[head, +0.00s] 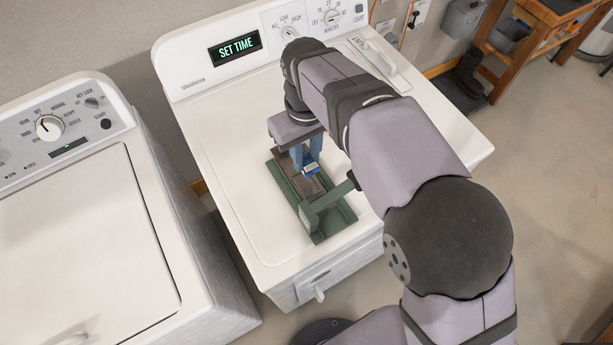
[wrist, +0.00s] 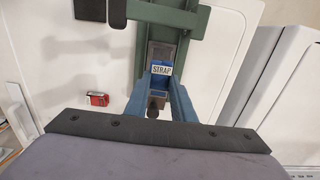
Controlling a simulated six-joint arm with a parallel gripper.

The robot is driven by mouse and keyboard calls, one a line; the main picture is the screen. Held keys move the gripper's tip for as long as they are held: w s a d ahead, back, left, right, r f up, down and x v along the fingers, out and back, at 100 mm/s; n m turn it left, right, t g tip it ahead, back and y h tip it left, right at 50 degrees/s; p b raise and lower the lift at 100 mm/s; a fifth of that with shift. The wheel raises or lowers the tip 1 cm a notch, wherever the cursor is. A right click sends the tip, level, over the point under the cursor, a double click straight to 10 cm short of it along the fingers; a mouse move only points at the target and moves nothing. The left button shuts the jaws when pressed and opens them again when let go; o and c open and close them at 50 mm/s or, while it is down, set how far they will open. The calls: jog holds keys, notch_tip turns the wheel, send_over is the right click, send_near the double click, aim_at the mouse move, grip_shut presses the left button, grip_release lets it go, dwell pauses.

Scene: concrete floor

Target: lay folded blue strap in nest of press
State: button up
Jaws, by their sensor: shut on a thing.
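The folded blue strap (head: 312,169) shows between my gripper's fingers, over the brown-grey bed of the press. In the wrist view its white label reading STRAP (wrist: 162,70) faces up. The green press (head: 333,222) lies on the white dryer top, its black-ended lever (head: 352,179) pointing right in the head view. My gripper (head: 305,166), with blue fingers, points down over the bed and is shut on the strap. In the wrist view, the fingers (wrist: 158,92) stand either side of it. I cannot tell whether the strap touches the nest; the fingers hide part of it.
The dryer top (head: 235,130) is clear left of the press. A small red object (wrist: 97,99) lies on the white surface in the wrist view. A white washer (head: 75,240) stands left. The dryer's control panel (head: 270,40) rises behind. A wooden bench (head: 540,25) stands far right.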

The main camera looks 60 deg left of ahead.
aim_at(307, 186)
jog(key=shift+f+p, duration=1.5)
jog(key=shift+f, duration=2.8)
jog(key=shift+f, duration=0.1)
jog(key=shift+d+f+b, duration=0.3)
jog(key=shift+f+b, duration=0.15)
jog(key=shift+f, duration=0.1)
jog(key=o, duration=1)
jog(key=shift+s+d, duration=0.1)
jog(key=shift+a+r, duration=0.25)
jog(key=shift+r, duration=0.35)
notch_tip(307, 186, up, 12)
jog(key=shift+a+r+b, duration=0.1)
jog(key=shift+a+b, duration=0.05)
jog(key=shift+b, duration=1.1)
jog(key=shift+w, duration=0.2)
